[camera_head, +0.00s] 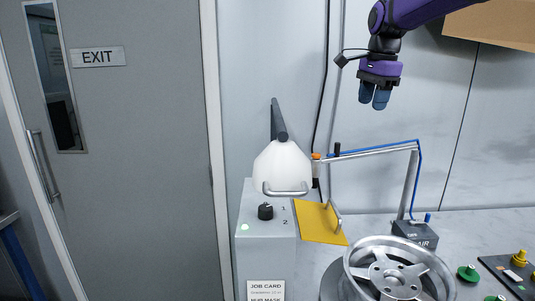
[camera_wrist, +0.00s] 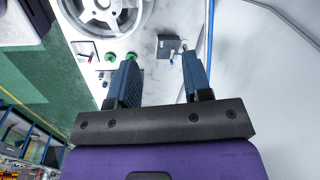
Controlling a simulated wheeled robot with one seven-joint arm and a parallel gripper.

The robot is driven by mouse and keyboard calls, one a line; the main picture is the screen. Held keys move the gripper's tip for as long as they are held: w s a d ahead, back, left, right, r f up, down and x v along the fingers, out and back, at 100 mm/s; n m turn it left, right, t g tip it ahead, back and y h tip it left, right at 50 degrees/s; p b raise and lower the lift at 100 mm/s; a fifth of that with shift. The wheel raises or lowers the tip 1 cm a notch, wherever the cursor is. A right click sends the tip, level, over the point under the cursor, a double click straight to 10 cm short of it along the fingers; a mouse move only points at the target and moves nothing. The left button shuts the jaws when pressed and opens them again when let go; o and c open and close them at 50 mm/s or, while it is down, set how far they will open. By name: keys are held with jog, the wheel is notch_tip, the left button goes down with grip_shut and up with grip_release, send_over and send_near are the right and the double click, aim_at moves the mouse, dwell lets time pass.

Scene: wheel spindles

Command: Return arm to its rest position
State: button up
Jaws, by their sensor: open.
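My gripper (camera_head: 374,98) hangs at the upper right of the head view, fingers pointing down, high above the bench and in front of the wall. In the wrist view my gripper (camera_wrist: 159,80) shows two blue-grey fingers spread apart with nothing between them. The purple arm comes in from the upper right. A silver spoked wheel (camera_head: 397,271) lies on the bench at the lower right, well below the gripper. The wheel also shows at the top left of the wrist view (camera_wrist: 110,12).
A grey metal arm with a blue hose (camera_head: 372,152) rises from the bench below the gripper. A grey cabinet with a knob (camera_head: 263,245), a white dome (camera_head: 283,165) and a yellow plate (camera_head: 318,222) stand to the left. A brown box (camera_head: 495,22) is at upper right. A door (camera_head: 130,150) stands left.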

jog(key=s+d+f+n+t, duration=0.1)
jog(key=s+f+n, duration=0.2)
jog(key=s, duration=0.9)
jog(key=s+d+f+n+t, duration=0.1)
jog(key=s+f+n, duration=0.2)
jog(key=s, duration=0.9)
jog(key=s+d+f+n+t, duration=0.1)
jog(key=s+f+n, duration=0.3)
jog(key=s+n, duration=0.4)
jog(key=s, duration=0.3)
jog(key=shift+s+d+n+t+h, duration=0.3)
jog(key=shift+s, duration=0.1)
jog(key=shift+w, duration=0.1)
